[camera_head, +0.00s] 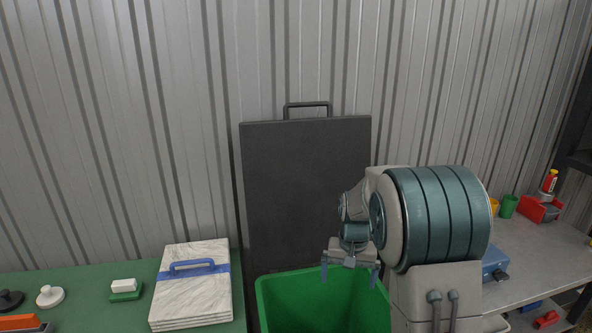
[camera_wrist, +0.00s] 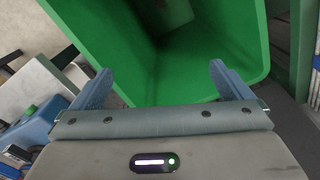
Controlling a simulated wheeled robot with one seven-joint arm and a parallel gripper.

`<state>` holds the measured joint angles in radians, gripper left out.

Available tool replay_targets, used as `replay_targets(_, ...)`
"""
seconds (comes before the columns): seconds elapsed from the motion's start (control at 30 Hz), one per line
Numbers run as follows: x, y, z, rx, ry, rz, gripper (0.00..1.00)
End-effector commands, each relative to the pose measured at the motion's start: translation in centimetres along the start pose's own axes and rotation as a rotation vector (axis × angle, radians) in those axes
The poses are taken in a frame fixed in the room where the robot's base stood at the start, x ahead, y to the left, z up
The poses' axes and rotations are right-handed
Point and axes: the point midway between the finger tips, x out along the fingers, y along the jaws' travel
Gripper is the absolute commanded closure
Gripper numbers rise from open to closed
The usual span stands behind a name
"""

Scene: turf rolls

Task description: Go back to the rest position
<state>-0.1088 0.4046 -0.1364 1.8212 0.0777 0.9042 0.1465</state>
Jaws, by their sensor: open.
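My gripper (camera_head: 350,270) is open, with its two fingers wide apart and nothing between them. In the head view it hangs over the green bin (camera_head: 268,303), close to the bin's rim. In the wrist view my gripper (camera_wrist: 160,85) shows its blue fingers in front of the green bin (camera_wrist: 235,35). My arm covers part of the bin's right side.
A green table (camera_head: 90,290) at left bears a stack of marbled slabs (camera_head: 190,295) with a blue handle. A dark panel (camera_head: 290,190) leans on the corrugated wall behind the bin. A grey bench (camera_head: 540,250) at right holds a red bin (camera_head: 540,210) and a green cup (camera_head: 508,206).

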Motion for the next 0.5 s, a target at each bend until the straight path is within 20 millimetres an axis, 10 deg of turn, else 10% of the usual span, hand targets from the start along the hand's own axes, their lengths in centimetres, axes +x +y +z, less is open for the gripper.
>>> replay_targets(0.5, -10.2, 2.8, 13.5, -0.114, 0.154, -0.05, 0.01)
